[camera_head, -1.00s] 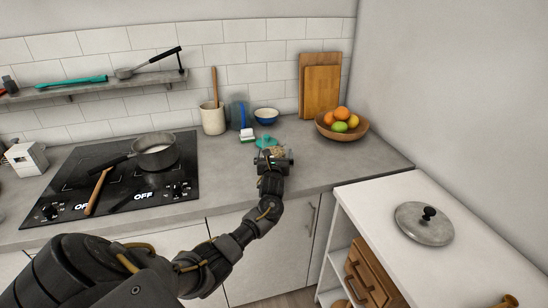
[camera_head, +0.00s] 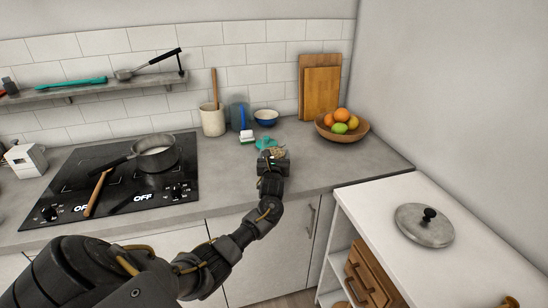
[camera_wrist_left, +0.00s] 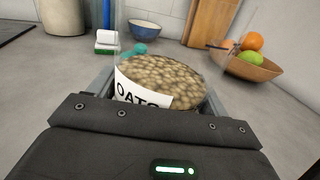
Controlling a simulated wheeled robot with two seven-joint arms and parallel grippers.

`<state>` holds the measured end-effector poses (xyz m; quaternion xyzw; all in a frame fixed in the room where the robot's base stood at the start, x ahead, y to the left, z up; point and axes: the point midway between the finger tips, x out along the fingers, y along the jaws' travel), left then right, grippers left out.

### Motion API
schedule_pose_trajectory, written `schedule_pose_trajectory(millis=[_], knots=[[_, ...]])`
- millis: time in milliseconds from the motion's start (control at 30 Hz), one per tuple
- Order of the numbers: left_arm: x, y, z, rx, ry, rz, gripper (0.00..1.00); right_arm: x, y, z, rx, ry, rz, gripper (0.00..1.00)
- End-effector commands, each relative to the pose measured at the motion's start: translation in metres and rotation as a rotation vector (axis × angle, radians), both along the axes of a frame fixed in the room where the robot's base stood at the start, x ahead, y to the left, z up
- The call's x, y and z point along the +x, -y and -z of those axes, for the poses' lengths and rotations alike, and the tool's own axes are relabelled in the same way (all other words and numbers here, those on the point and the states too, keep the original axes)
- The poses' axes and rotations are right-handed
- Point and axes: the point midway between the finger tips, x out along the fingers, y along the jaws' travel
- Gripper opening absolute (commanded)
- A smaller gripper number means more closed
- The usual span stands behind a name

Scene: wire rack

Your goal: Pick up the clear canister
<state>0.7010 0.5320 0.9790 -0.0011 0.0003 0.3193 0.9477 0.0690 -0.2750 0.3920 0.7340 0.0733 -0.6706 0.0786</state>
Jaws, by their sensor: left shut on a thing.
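The clear canister (camera_wrist_left: 165,78) fills the middle of the left wrist view. It has a white label reading "OATS" and holds tan, grainy contents. My left gripper (camera_wrist_left: 155,95) is shut on it, with a finger on each side of the canister. In the head view my left gripper (camera_head: 272,160) is over the counter, and the canister (camera_head: 271,152) is mostly hidden behind it. A teal lid-like thing (camera_head: 266,142) is just behind the canister. I cannot tell whether the canister touches the counter. My right gripper is not in view.
A fruit bowl (camera_head: 330,131) stands to the right, with cutting boards (camera_head: 321,92) behind. The stove with a pot (camera_head: 154,157) is left. A white cabinet (camera_head: 372,198) stands front right.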

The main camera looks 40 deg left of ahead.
Motion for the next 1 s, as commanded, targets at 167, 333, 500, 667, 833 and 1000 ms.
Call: schedule_pose_trajectory(millis=[167,333,500,667,833,1000], knots=[[0.0,-0.001,-0.011,0.003,0.004,0.0,0.44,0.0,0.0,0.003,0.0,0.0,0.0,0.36],[0.001,0.0,-0.026,0.003,0.005,0.001,0.44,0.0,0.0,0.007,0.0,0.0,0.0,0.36],[-0.01,0.006,-0.044,0.003,0.004,0.001,0.44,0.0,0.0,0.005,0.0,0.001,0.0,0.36],[-0.023,0.012,-0.064,0.006,0.005,0.0,0.44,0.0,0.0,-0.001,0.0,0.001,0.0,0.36],[-0.037,0.02,-0.084,0.006,0.005,0.001,0.44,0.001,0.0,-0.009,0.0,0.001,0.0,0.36],[-0.053,0.029,-0.1,0.006,0.003,0.002,0.44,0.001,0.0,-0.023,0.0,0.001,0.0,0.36]])
